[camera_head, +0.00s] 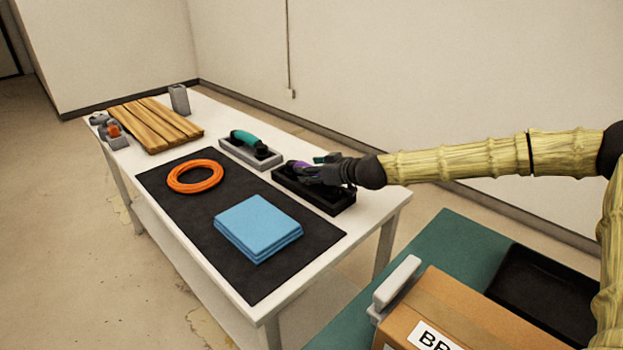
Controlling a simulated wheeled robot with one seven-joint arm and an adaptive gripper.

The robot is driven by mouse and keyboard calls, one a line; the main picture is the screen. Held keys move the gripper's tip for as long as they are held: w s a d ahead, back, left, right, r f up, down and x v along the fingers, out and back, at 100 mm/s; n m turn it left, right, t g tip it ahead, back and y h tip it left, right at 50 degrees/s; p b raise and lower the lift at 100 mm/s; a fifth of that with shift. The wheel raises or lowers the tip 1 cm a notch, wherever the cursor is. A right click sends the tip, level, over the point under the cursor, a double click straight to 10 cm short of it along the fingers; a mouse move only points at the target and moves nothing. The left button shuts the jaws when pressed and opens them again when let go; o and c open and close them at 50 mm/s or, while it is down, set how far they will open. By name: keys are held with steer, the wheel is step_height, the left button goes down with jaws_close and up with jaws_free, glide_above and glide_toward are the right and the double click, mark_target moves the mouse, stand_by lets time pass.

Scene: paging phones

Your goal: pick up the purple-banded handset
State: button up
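The purple-banded handset (292,166) is dark with a purple band and shows at the left end of a black cradle (338,206) on the white table. My gripper (312,170) reaches in from the right and is over the handset, covering much of it. I cannot tell whether the fingers touch the handset or how far apart they are. I also cannot tell whether the handset rests in the cradle or is slightly raised.
Beside it, a teal-banded handset (245,138) lies on a grey cradle (270,161). An orange ring (179,185) and folded blue cloths (258,228) lie on a dark mat (165,213). Wooden boards (155,124) lie farther back. A cardboard box (470,310) is front right.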

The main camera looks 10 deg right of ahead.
steer(key=shift+w, duration=0.1)
steer(key=c, duration=1.3)
steer(key=shift+o, duration=0.2)
